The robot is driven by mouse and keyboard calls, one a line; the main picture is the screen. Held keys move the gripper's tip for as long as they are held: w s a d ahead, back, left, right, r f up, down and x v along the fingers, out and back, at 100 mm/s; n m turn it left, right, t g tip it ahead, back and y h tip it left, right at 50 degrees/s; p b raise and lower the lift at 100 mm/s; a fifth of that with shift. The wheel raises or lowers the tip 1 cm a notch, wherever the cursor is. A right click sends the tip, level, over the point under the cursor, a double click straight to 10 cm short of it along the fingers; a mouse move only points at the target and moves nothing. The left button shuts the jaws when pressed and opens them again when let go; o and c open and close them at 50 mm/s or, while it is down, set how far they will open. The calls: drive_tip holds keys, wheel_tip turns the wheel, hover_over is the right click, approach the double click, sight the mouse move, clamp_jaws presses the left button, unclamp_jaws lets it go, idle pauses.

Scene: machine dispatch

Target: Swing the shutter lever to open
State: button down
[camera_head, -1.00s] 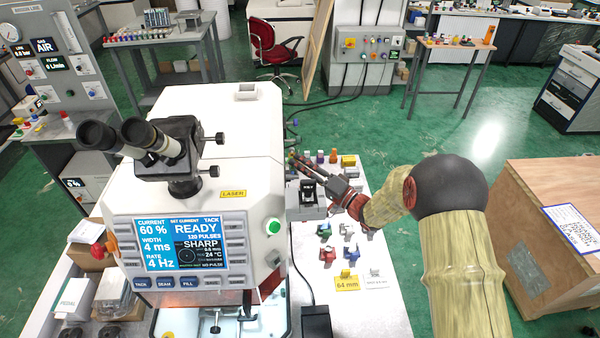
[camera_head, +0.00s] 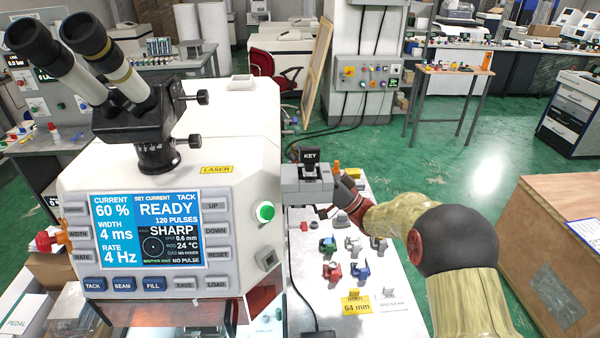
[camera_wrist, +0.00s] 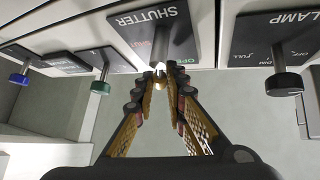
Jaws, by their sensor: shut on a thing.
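In the wrist view my gripper (camera_wrist: 160,75) has its fingertips closed together on the end of the shutter lever (camera_wrist: 160,45), a short metal pin. The lever stands out from a dark plate marked SHUTTER (camera_wrist: 150,22). Red lettering is left of the pin and green lettering is right of it, both partly covered. In the head view my gripper (camera_head: 328,211) is right of the white laser machine (camera_head: 225,130); the lever cannot be made out there.
In the head view a KEY block (camera_head: 309,172) and several small coloured parts (camera_head: 331,270) are near my gripper.

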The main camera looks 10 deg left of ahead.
drive_tip(key=shift+s+d+f+n+g+y+b, duration=0.1)
drive_tip(key=shift+s+n+g+y+b, duration=0.1)
drive_tip(key=shift+n+g+b, duration=0.9)
drive_tip(key=shift+s+n+g+y+b, duration=0.2)
drive_tip(key=shift+n+g+b, duration=0.6)
drive_tip(key=shift+n+g, duration=0.5)
drive_tip(key=shift+s+d+f+n+g+y+b, duration=0.1)
drive_tip(key=shift+s+n+g+y+b, duration=0.1)
drive_tip(key=shift+n+g+b, duration=1)
drive_tip(key=shift+r+n, duration=0.1)
drive_tip(key=shift+n, duration=0.3)
drive_tip(key=c, duration=1.9)
unclamp_jaws()
drive_tip(key=shift+o, duration=0.5)
drive_tip(key=shift+r, duration=0.1)
drive_tip(key=v, duration=1.2)
